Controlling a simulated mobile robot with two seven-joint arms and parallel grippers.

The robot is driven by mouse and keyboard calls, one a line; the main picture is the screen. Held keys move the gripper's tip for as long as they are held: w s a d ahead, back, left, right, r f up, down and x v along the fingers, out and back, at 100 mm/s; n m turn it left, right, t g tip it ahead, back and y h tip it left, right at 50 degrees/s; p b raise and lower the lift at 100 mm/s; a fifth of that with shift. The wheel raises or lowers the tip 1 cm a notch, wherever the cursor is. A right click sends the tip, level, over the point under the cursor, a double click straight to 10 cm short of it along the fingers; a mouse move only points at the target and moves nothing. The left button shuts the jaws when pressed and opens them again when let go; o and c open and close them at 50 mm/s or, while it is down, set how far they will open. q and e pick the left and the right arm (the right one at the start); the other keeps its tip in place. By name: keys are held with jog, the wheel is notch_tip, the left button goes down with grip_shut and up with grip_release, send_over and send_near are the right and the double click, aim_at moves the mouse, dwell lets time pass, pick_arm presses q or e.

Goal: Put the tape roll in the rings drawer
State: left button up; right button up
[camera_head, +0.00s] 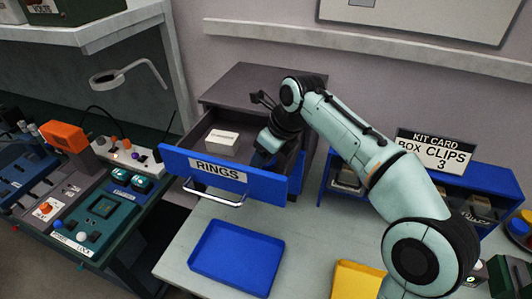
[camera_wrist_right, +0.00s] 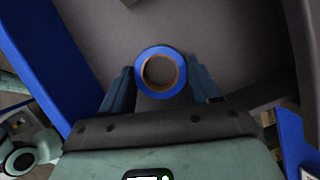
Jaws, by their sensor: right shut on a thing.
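The rings drawer (camera_head: 226,172) is pulled open from a grey cabinet, with a blue front labelled RINGS and a metal handle. My right gripper (camera_head: 262,158) reaches down into the right part of the drawer, and its fingertips are mostly hidden in the head view. In the right wrist view my right gripper (camera_wrist_right: 160,88) is shut on the tape roll (camera_wrist_right: 141,78), a blue ring with a brown core. The roll is over the grey drawer floor; I cannot tell whether it touches it. My left gripper is not in view.
A small white box (camera_head: 222,140) lies in the drawer's left part. A blue tray (camera_head: 237,258) and a yellow tray (camera_head: 356,281) are on the table in front. A blue shelf unit with a BOX CLIPS card (camera_head: 435,152) stands at right. A control bench is at left.

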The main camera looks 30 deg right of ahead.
jog(key=o, duration=1.2)
pick_arm(q)
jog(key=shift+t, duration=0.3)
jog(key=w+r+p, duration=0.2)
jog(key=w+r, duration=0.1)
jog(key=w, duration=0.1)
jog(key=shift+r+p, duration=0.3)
jog(key=shift+p, duration=0.1)
pick_arm(e)
jog(key=v, duration=1.3)
jog(key=shift+r, duration=0.15)
